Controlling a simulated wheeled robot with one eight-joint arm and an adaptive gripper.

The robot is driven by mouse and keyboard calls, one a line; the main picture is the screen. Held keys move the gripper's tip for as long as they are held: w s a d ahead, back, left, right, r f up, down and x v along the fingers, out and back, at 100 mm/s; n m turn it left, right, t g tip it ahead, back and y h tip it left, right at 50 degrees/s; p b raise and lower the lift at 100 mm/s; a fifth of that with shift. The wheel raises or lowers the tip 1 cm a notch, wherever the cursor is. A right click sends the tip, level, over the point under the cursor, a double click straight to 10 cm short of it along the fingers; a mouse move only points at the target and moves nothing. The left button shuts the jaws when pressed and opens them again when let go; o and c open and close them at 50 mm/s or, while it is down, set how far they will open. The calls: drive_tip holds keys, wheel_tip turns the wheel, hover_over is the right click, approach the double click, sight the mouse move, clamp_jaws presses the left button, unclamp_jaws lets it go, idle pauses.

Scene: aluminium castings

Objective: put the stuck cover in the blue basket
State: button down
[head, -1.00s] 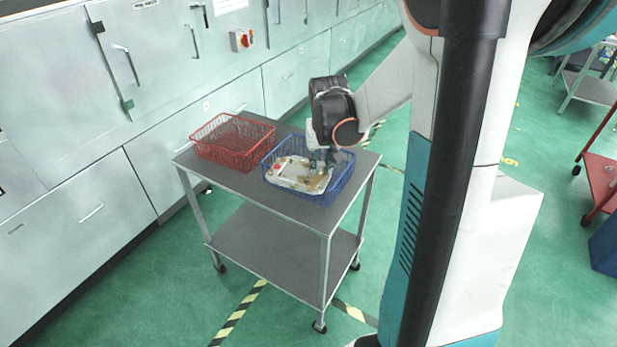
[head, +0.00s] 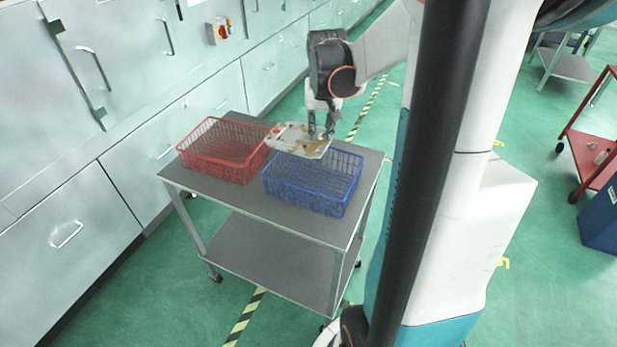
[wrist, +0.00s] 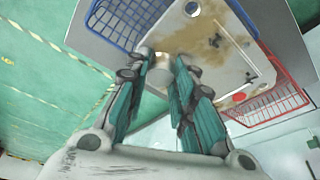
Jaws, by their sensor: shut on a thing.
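The cover (head: 289,139) is a pale flat casting with brown stains and a small red spot. My gripper (head: 321,133) is shut on it near its right end and holds it above the far side of the blue basket (head: 312,190). The cover's left end reaches toward the red basket. In the wrist view, the cover (wrist: 225,62) lies beyond my gripper's fingers (wrist: 163,62), with a round boss between them. The blue wire basket (wrist: 122,22) shows at upper left there. In the head view its visible inside looks empty.
A red wire basket (head: 215,160) stands left of the blue one on a grey two-shelf trolley (head: 275,210). It also shows at right in the wrist view (wrist: 270,103). Pale cabinets (head: 120,110) line the left. Green floor surrounds the trolley.

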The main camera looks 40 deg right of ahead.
wheel_tip(320, 180, down, 19)
drive_tip(key=b, duration=0.6)
drive_tip(key=shift+s, duration=0.1)
drive_tip(key=c, duration=1.3)
unclamp_jaws()
drive_tip(key=shift+c, duration=0.2)
drive_tip(key=p+v, duration=0.4)
drive_tip(key=v, duration=0.8)
drive_tip(key=shift+s, duration=0.1)
